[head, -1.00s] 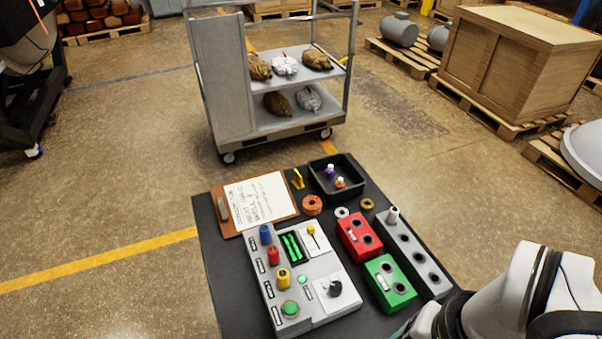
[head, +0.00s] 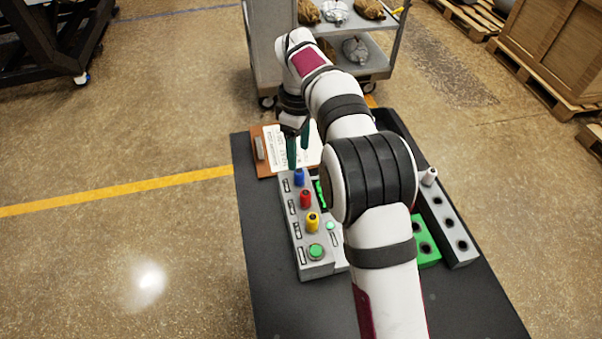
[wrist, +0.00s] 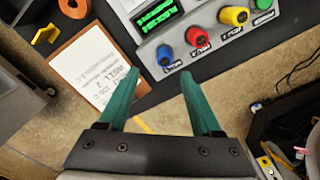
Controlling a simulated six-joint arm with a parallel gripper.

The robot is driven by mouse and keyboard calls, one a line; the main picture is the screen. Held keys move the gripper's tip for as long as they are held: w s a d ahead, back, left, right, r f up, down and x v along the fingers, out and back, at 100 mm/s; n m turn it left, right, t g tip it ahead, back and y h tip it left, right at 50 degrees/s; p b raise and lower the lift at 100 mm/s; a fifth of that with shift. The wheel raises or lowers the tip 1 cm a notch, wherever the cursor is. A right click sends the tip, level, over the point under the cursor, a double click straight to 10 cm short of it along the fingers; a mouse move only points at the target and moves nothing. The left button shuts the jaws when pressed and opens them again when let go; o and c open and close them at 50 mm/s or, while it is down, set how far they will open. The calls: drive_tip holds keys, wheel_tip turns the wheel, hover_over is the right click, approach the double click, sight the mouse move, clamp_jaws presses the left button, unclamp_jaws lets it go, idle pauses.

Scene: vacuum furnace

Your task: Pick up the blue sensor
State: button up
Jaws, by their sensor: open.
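The blue sensor (head: 299,177) stands upright at the far end of a row of coloured pieces on the grey control panel (head: 338,262). In the wrist view the blue sensor (wrist: 165,56) shows just ahead of the gap between the fingertips. My gripper (head: 298,152) is open and empty, its green fingers pointing down near the blue sensor on its far side. The wrist view shows the two fingers (wrist: 160,75) spread apart, with nothing between them. I cannot tell the exact height between the fingertips and the sensor.
A red piece (head: 306,199) and a yellow piece (head: 313,222) stand close in the same row, with a green button (head: 316,251) nearer. A clipboard (wrist: 92,88) lies beside the panel. My arm hides much of the table. A cart (head: 380,62) stands behind.

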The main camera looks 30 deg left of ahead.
sight(300, 171)
drive_tip(key=f, duration=0.6)
drive_tip(key=shift+s+d+f, duration=0.3)
drive_tip(key=shift+s, duration=0.05)
clamp_jaws()
